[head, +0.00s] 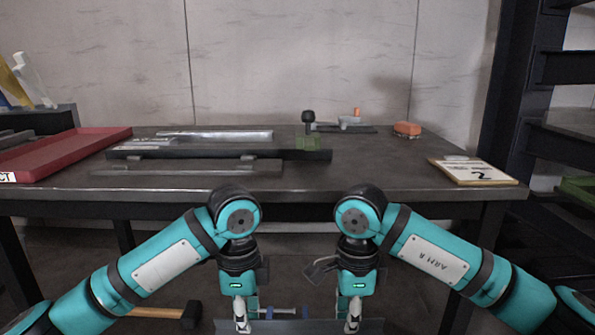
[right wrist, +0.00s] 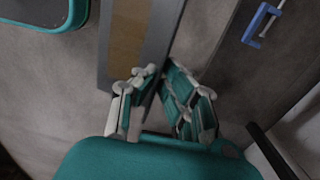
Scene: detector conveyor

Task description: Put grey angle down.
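The grey angle (head: 300,327) is at the bottom edge of the head view, low in front of the workbench and partly cut off. It spans between my two grippers. My left gripper (head: 242,322) points down with its fingertips at the left part of the angle and looks closed on it. My right gripper (head: 353,322) points down at the right part. In the right wrist view, the fingers (right wrist: 158,100) sit on both sides of an edge of the angle (right wrist: 158,42), which shows a tan strip along it.
The workbench (head: 380,176) carries a dark fixture rail (head: 220,154), a light metal bar (head: 220,135), a red tray (head: 65,152), a sign (head: 475,171) and an orange item (head: 407,129). A blue clamp (head: 285,312) and hammer (head: 170,313) lie low. Bench space right of the rail is clear.

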